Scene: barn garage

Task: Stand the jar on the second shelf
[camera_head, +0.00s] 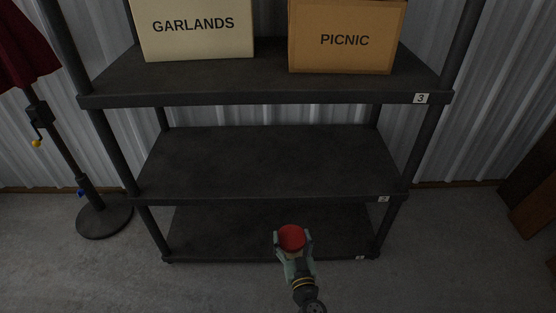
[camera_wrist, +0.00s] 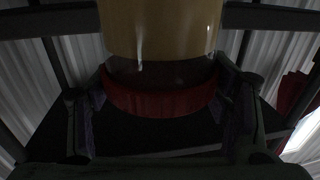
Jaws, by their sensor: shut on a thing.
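My gripper (camera_head: 293,243) is shut on the jar, its fingers on both sides of the red lid (camera_head: 291,237). In the wrist view the jar (camera_wrist: 160,30) shows a yellowish body above a darker clear band and the red lid (camera_wrist: 160,101), between my two fingers (camera_wrist: 165,105). In the head view the jar's body is mostly hidden below the lid. The jar is in front of the dark shelf unit, and appears over the lowest shelf (camera_head: 210,235) in the picture. The second shelf (camera_head: 270,160), tagged 2, is empty.
The third shelf (camera_head: 270,84), tagged 3, holds a GARLANDS box (camera_head: 195,40) and a PICNIC box (camera_head: 345,55). Dark posts (camera_head: 118,160) stand at the unit's corners. A red umbrella (camera_head: 20,45) on a round base (camera_head: 103,220) stands left. Brown wood (camera_head: 535,190) stands right.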

